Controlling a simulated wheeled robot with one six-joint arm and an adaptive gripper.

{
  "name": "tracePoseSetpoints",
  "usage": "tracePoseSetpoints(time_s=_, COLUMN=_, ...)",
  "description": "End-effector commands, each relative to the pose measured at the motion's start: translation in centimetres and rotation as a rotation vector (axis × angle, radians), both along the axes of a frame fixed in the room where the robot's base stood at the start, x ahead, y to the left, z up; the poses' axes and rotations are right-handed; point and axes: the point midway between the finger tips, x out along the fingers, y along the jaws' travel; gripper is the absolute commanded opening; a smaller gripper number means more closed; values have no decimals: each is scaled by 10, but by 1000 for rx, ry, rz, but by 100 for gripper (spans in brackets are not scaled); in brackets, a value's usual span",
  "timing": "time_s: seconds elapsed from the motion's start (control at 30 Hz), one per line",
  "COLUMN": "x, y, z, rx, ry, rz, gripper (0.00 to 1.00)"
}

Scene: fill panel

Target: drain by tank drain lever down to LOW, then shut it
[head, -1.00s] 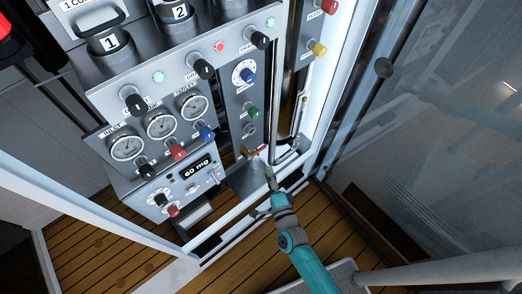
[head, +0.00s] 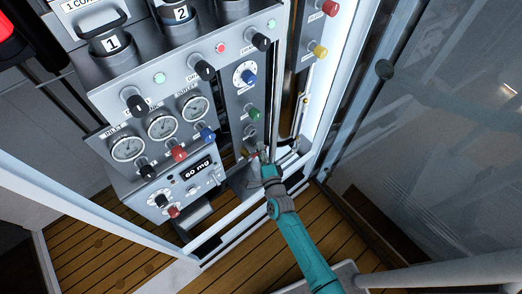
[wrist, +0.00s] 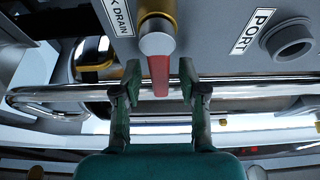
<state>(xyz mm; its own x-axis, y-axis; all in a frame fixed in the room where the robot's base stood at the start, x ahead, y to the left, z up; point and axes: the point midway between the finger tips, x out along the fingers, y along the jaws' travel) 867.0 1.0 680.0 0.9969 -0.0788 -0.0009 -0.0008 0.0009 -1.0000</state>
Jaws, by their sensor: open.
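The tank drain lever (wrist: 159,72) has a red handle and a grey round hub on a brass fitting. In the wrist view it hangs from the panel beside a label ending in "DRAIN" (wrist: 116,15). My gripper (wrist: 160,90) is open, with one finger on each side of the red handle and a gap on both sides. In the head view my gripper (head: 260,157) is at the bottom of the panel and mostly covers the lever. A clear sight tube (head: 303,100) stands right of the panel; its level cannot be read.
A chrome rail (wrist: 60,95) runs across just behind my fingers. A port (wrist: 289,43) sits right of the lever. Gauges (head: 162,126), several knobs and a "60 mg" display (head: 197,169) fill the panel to the left. Wooden floor (head: 240,250) lies below.

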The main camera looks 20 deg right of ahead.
Motion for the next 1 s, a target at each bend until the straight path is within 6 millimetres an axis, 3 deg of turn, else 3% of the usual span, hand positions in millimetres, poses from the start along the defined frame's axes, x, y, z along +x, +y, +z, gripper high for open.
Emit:
tracePoseSetpoints(time_s=0.27, x=0, y=0, z=0, rx=0, ry=0, rz=0, gripper=39)
tracePoseSetpoints(time_s=0.4, x=0, y=0, z=0, rx=-1, ry=0, rz=0, gripper=4)
tracePoseSetpoints(time_s=0.43, x=0, y=0, z=0, rx=-1, ry=0, rz=0, gripper=0)
tracePoseSetpoints(time_s=1.0, x=0, y=0, z=4, rx=-87, ry=-27, rz=1, gripper=0)
